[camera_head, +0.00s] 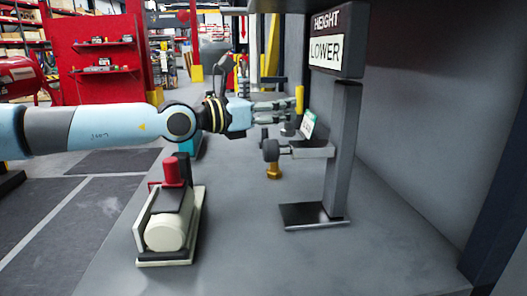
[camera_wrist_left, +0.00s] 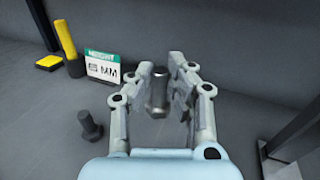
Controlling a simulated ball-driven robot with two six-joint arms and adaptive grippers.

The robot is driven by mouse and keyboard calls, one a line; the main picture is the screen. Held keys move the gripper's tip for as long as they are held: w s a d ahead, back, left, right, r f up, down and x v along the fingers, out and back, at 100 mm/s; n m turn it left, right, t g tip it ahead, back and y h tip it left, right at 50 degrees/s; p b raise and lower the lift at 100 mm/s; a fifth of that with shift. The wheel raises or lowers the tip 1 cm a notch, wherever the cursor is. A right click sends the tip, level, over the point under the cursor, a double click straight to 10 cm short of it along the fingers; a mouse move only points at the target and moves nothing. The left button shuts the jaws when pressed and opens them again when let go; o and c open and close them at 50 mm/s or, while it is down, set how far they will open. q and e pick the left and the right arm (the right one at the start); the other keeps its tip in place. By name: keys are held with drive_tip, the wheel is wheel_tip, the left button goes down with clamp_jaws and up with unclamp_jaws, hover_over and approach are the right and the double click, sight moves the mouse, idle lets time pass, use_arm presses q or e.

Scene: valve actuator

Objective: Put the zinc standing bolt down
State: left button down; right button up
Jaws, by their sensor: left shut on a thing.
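The zinc bolt (camera_wrist_left: 157,95), a grey metal bolt, is between the fingers of my left gripper (camera_wrist_left: 160,80) in the left wrist view. The bolt is roughly upright, and the fingers are shut on it. Whether its lower end touches the surface I cannot tell. In the head view my left gripper (camera_head: 284,111) reaches in from the left, above the grey bench (camera_head: 240,225). The fingers partly hide the bolt there. My right gripper is not in view.
A darker bolt (camera_wrist_left: 90,125) stands left of my left gripper. A gauge stand (camera_head: 340,150) with a HEIGHT LOWER sign, a brass piece (camera_head: 273,171) and a red-topped unit (camera_head: 170,225) stand on the bench.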

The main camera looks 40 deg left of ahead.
use_arm(q)
drive_tip(key=a+f, duration=0.1)
drive_tip(key=s+a+f, duration=0.1)
drive_tip(key=a+f, duration=0.1)
drive_tip(key=a, duration=0.1)
drive_tip(key=shift+s+a, duration=0.1)
drive_tip(key=shift+s, duration=0.25)
wheel_tip(320, 180, down, 4)
drive_tip(key=b, duration=0.3)
drive_tip(key=shift+r, duration=0.2)
drive_tip(key=c, duration=1.7)
unclamp_jaws()
drive_tip(key=o, duration=0.5)
drive_tip(key=shift+c, duration=0.2)
